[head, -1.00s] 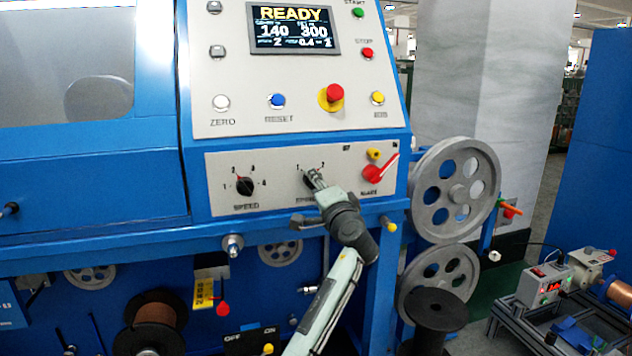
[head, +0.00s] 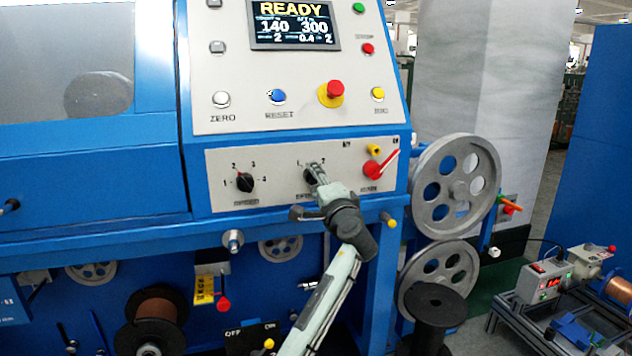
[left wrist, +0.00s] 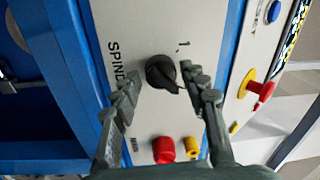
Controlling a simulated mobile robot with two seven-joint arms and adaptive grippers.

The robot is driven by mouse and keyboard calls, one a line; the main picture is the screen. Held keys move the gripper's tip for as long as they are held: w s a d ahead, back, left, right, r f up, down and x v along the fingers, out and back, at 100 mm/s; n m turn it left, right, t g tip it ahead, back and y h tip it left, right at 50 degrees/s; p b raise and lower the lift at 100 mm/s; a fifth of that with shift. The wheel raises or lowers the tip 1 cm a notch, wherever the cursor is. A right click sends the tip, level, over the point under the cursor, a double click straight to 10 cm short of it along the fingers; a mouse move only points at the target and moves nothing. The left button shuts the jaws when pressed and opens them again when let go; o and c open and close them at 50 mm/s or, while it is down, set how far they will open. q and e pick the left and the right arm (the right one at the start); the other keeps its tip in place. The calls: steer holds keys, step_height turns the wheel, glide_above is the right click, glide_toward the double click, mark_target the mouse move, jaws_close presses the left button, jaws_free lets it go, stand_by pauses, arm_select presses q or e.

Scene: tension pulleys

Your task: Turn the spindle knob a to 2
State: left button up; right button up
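The spindle knob (head: 310,175) is a black rotary knob on the lower grey panel, between marks 1 and 2. In the left wrist view the knob (left wrist: 159,72) shows its pointer turned away from mark 1 (left wrist: 183,44), toward the lower right; mark 2 is hidden there. My left gripper (head: 318,178) is at the knob and partly covers it in the head view. In the left wrist view its fingers (left wrist: 166,84) stand apart on either side of the knob, the right finger close to the pointer; contact is unclear. The display (head: 293,25) reads READY, with 2 at bottom right. My right gripper is not in view.
The speed knob (head: 245,182) is left of the spindle knob. A red switch (head: 373,170) and a yellow button (head: 375,149) are to its right. The red emergency button (head: 333,91) is above. Spoked pulleys (head: 457,188) stand right of the panel.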

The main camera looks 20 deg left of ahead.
arm_select(q)
steer(key=shift+o, duration=0.4)
steer(key=v, duration=0.7)
steer(key=shift+s, duration=0.2)
steer(key=shift+d, duration=0.2)
